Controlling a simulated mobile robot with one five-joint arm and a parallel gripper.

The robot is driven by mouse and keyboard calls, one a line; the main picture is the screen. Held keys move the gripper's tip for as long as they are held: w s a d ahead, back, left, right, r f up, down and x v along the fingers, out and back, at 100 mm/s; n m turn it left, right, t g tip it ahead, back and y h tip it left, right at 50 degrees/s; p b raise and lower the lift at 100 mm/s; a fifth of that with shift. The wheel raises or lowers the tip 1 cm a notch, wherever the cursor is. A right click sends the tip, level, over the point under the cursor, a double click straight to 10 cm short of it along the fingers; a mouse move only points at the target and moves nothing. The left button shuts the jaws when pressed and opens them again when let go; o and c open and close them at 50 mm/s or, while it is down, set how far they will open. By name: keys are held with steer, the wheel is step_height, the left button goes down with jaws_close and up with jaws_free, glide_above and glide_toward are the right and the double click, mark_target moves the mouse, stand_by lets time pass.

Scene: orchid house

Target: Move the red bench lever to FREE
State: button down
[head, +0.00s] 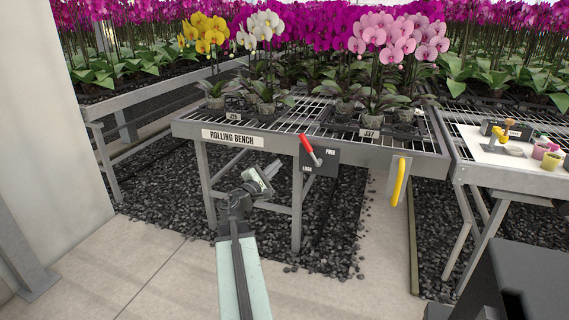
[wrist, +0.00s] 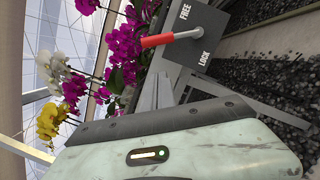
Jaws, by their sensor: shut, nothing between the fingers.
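The red bench lever (head: 306,144) is on a dark plate (head: 322,157) on the front rail of the rolling bench. Its red handle tilts up and left from the pivot, between the LOCK word at the plate's lower left and the FREE word at its upper right. In the wrist view the lever (wrist: 158,40) lies sideways, with the plate (wrist: 222,30) at its right. My gripper (head: 270,170) is shut and empty, below and left of the lever, apart from it. In the wrist view the narrow fingers (wrist: 163,84) point towards the lever.
The rolling bench (head: 227,137) carries potted orchids. A yellow handle (head: 401,181) hangs on its front, right of the lever. A side table (head: 500,158) with small pots stands at the right. Bench legs and gravel lie below; paved floor (head: 150,270) is clear in front.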

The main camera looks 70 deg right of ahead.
mark_target(310, 148)
steer(key=s+d+r+p, duration=0.2)
steer(key=s+d+r, duration=0.1)
steer(key=d, duration=0.7)
steer(key=shift+s+d+p, duration=0.2)
steer(key=shift+s+p, duration=0.15)
steer(key=shift+s, duration=0.05)
